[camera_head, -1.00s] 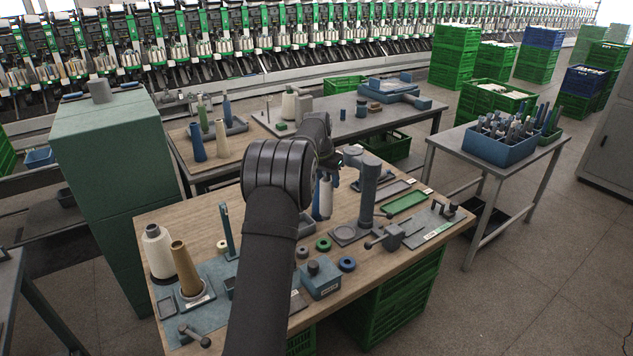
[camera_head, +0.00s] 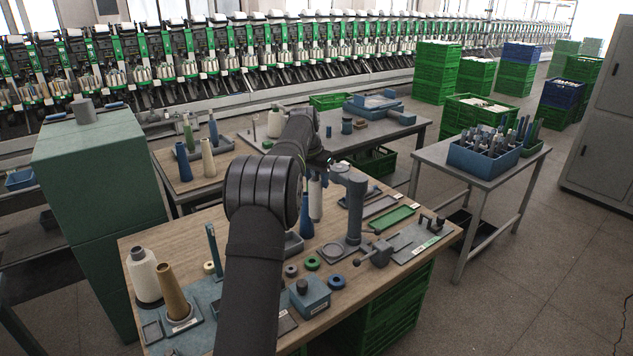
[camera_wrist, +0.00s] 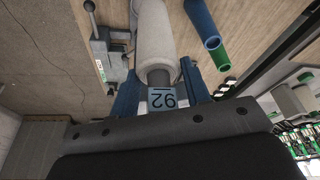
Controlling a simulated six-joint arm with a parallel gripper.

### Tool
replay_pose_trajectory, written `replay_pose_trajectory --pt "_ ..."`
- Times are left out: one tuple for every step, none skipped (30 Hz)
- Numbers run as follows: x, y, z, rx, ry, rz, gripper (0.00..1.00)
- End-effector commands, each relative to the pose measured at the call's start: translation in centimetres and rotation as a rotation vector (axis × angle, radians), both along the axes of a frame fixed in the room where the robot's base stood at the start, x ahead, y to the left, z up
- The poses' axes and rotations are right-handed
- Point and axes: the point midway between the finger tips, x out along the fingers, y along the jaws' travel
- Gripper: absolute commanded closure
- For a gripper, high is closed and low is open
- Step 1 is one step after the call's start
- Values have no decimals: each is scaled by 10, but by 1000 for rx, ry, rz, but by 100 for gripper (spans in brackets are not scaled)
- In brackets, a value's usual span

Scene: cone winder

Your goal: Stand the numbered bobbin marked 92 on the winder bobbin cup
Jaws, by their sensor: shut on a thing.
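The bobbin marked 92 (camera_wrist: 153,45) is wound with white yarn and has a grey end with a pale blue label. It also shows in the head view (camera_head: 315,200), hanging roughly upright over the bench. My gripper (camera_wrist: 166,95) is shut on its labelled end; in the head view my gripper (camera_head: 318,162) is partly hidden by my arm. A grey round holder (camera_head: 332,250) lies at the foot of a grey column (camera_head: 354,210), just right of the bobbin. I cannot tell for sure whether this is the winder bobbin cup.
A blue tube with a green rim (camera_wrist: 209,40) is close beside the held bobbin. A brown cone (camera_head: 173,292) and white yarn cone (camera_head: 145,277) stand left. A green tray (camera_head: 392,218) lies right.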

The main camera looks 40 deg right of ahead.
Motion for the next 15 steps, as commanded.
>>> replay_pose_trajectory --pt "0 0 0 -1 0 0 77" --pt "0 0 0 -1 0 0 77" --pt "0 0 0 -1 0 0 77" --pt "0 0 0 -1 0 0 77" --pt "1 1 0 -1 0 0 77" --pt "2 2 -1 -1 0 0 77" --pt "3 5 -1 -1 0 1 77" --pt "6 8 -2 -1 0 1 77" --pt "10 15 -4 -2 0 3 77" --pt "13 22 -7 -3 2 2 77" --pt "18 30 -9 -4 4 2 77" --pt "25 42 -13 -5 5 2 77" --pt "30 53 -17 -8 6 3 77" --pt "35 65 -21 -9 6 2 77" --pt "43 80 -25 -13 6 2 77"
